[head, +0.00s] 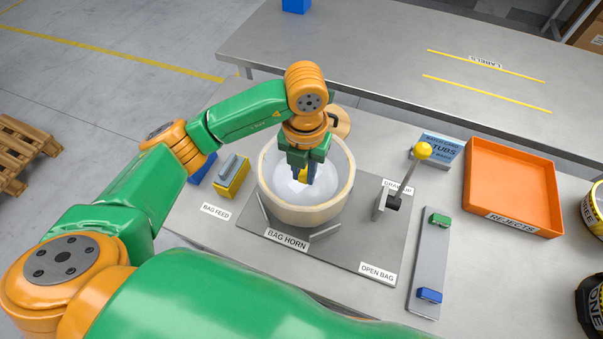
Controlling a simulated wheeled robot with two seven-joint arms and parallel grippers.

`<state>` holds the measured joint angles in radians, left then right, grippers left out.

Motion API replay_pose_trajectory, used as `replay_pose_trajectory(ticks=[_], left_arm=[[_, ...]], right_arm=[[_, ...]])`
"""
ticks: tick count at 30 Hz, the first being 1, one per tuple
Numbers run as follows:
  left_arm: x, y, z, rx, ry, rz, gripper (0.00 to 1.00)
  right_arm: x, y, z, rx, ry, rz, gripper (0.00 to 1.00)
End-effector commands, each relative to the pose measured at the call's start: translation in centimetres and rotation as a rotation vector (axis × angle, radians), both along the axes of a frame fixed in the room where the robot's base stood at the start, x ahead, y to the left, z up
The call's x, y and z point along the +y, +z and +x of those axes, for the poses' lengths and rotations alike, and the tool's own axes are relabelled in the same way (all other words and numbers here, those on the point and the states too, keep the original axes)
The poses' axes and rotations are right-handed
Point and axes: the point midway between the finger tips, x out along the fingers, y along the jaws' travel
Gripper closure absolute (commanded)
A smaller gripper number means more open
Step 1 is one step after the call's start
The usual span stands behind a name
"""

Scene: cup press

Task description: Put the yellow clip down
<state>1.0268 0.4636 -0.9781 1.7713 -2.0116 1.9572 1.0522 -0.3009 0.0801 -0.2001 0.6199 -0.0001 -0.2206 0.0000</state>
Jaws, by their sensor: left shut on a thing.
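My left gripper (303,180) points down over the round tub with a pale tan rim (347,185) and a whitish lining. It is shut on the yellow clip (303,175), which shows as a small yellow patch between the dark fingers. The fingers hide most of the clip. The fingertips appear within the tub's opening; I cannot tell whether the clip touches anything. A grey strip (431,258) to the right bears a green clip (440,220) and a blue clip (429,295). My right gripper is not in view.
The tub stands on a dark grey plate (355,250) labelled BAG HORN and OPEN BAG. A lever with a yellow knob (422,151) rises to its right. An orange REJECTS tray (510,185) lies farther right. A yellow and grey block (232,176) stands left, near the BAG FEED label.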

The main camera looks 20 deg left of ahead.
Motion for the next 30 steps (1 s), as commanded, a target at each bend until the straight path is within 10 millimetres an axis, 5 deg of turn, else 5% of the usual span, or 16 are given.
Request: replay_pose_trajectory(ticks=[10,20,21,24,30], left_arm=[[0.7,-4.7,1.5,0.001,-0.003,0.000,1.00],[0.6,-5.4,1.6,-0.003,-0.004,-0.001,1.00],[0.6,-5.3,1.6,-0.003,-0.004,-0.002,0.71],[0.6,-5.3,1.6,-0.003,-0.004,-0.002,0.47],[0.6,-5.2,1.6,-0.003,-0.004,-0.002,0.47]], right_arm=[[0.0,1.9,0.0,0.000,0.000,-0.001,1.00],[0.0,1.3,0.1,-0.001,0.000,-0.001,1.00],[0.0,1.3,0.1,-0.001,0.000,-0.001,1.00],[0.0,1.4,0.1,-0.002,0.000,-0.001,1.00],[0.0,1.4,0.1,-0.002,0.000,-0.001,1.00]])
